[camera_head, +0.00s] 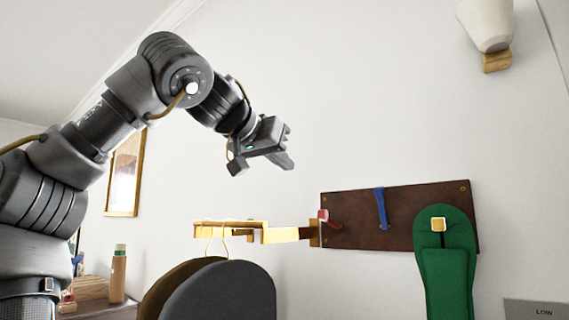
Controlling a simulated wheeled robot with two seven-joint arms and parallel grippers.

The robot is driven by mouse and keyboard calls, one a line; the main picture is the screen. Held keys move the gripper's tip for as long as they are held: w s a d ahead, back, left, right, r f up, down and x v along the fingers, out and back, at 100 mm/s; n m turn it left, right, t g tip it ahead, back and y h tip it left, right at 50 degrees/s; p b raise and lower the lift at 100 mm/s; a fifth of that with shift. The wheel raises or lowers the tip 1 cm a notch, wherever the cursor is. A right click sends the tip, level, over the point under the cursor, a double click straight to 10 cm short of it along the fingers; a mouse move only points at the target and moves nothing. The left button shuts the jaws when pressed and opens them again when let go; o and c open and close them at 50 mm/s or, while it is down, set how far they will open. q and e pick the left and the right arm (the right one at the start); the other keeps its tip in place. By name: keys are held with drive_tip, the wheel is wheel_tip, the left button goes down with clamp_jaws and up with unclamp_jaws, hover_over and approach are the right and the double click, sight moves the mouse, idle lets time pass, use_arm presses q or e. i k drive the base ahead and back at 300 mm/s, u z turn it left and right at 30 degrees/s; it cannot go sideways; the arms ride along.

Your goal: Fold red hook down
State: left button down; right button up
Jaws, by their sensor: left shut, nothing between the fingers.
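A small red hook (325,217) sits at the left end of a dark brown board (350,232) on the white wall. It juts out toward the upper left of its mount. My left gripper (284,160) is shut and empty, in the air above and to the left of the red hook, clear of the board. My right gripper is not in view.
A blue hook (381,208) is on the board's middle. A green strap-like item (446,268) hangs at a yellow hook (438,224). A gold bar (280,235) reaches left from the board, with dark rounded items (222,292) below it. A wall lamp (487,25) is at upper right.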

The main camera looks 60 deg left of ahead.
sight(322, 215)
drive_tip(key=k, duration=0.85)
